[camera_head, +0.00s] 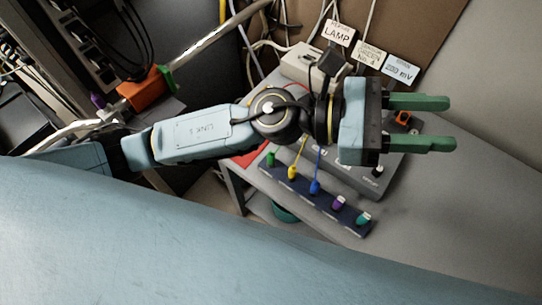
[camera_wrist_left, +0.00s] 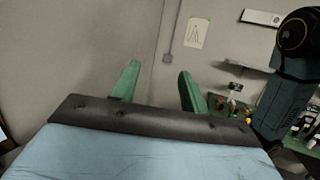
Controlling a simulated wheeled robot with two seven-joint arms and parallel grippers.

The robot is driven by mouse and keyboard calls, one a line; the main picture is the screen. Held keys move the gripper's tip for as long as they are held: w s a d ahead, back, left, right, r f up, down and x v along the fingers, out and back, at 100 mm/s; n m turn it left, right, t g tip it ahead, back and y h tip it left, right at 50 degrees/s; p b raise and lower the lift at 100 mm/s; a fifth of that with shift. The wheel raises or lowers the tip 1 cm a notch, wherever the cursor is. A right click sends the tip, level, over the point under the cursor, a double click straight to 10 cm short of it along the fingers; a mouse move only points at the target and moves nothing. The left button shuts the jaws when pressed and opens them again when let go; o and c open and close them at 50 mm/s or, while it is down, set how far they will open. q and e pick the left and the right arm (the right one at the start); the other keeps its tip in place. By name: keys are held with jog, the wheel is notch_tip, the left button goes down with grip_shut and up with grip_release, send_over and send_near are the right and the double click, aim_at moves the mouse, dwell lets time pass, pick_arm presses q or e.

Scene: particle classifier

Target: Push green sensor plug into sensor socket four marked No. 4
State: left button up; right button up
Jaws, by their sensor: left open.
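The green plug (camera_head: 271,158) stands at the far left end of a dark rack (camera_head: 327,208) on the grey table in the head view. A white card that appears to read No. 4 (camera_head: 370,52) stands at the back. I cannot make out socket four; part of the grey device (camera_head: 362,185) is hidden behind my gripper. My left gripper (camera_head: 450,124) is open and empty above that device, right of the green plug. Its green fingers also show in the left wrist view (camera_wrist_left: 158,70), pointing toward a bare wall.
A LAMP card (camera_head: 338,33) and a 200 mV card (camera_head: 401,69) stand beside the No. 4 card. A light box (camera_head: 303,65) with cables sits behind my arm. An orange block (camera_head: 143,93) lies at left. The table's right side (camera_head: 460,210) is clear.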

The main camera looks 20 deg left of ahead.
pick_arm(q)
notch_tip(320, 180, down, 6)
jog(key=s+r+m+g+y, duration=0.1)
jog(key=s+m+g+y, duration=0.1)
jog(key=m+g+y, duration=0.35)
jog(key=m+t+y, duration=0.4)
jog(key=m+y, duration=1)
jog(key=y, duration=0.1)
send_near(271, 154)
jog(key=shift+y, duration=0.25)
notch_tip(271, 154, down, 4)
jog(key=shift+a+f, duration=0.1)
jog(key=shift+f, duration=0.15)
jog(key=shift+d+f+p, duration=0.15)
jog(key=shift+f+p, duration=0.15)
jog(key=shift+f, duration=1.2)
jog(key=shift+d+f+p, duration=0.1)
jog(key=shift+f+p, duration=0.15)
jog(key=shift+f, duration=1.3)
jog(key=shift+c, duration=0.3)
